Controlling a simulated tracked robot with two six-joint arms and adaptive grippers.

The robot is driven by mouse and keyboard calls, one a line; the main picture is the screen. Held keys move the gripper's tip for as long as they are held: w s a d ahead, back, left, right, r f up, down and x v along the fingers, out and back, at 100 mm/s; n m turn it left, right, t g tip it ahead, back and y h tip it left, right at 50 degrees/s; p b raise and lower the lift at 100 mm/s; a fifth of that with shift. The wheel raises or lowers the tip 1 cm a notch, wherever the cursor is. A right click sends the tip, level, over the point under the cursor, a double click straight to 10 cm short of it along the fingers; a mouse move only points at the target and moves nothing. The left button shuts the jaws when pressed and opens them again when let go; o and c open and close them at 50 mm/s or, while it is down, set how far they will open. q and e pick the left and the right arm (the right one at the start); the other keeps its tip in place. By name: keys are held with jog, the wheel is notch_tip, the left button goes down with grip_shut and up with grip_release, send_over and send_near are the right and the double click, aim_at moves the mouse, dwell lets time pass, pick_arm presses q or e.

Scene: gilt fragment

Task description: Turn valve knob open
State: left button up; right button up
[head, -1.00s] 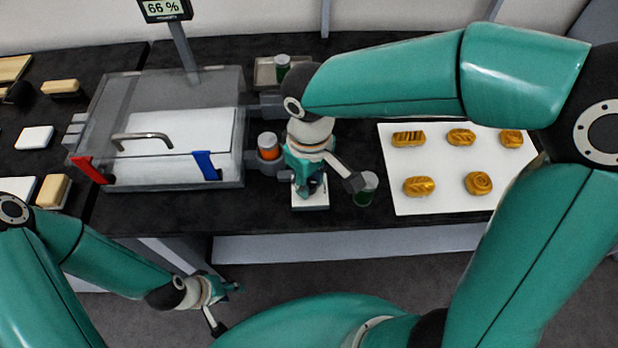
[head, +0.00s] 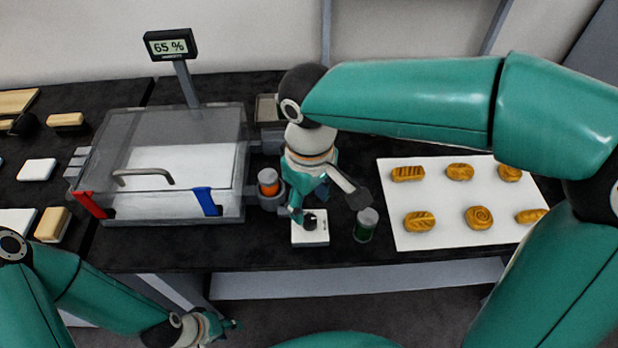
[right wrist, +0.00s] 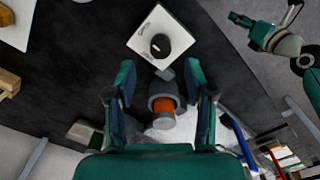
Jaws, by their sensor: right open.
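The black valve knob (head: 310,221) sits on a small white plate (head: 319,238) near the front edge of the dark table. In the right wrist view the knob (right wrist: 160,46) and plate (right wrist: 177,58) are in plain sight, just beyond my fingertips. My right gripper (right wrist: 160,76) is open and empty, its two fingers spread apart. In the head view my right gripper (head: 306,207) is just behind and above the knob, not around it. My left gripper (head: 228,324) is low in front of the table, away from the knob; its finger opening is too small to judge.
A clear-lidded box (head: 180,165) with red and blue clips stands left of the knob. An orange jar (head: 268,182) sits in a holder beside it. A green jar (head: 365,226) stands close right of the plate. Pastries lie on a white board (head: 440,238).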

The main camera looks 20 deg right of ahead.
aim_at(310, 218)
notch_tip(310, 218, up, 6)
jog(key=shift+r, duration=0.2)
dwell(0.4)
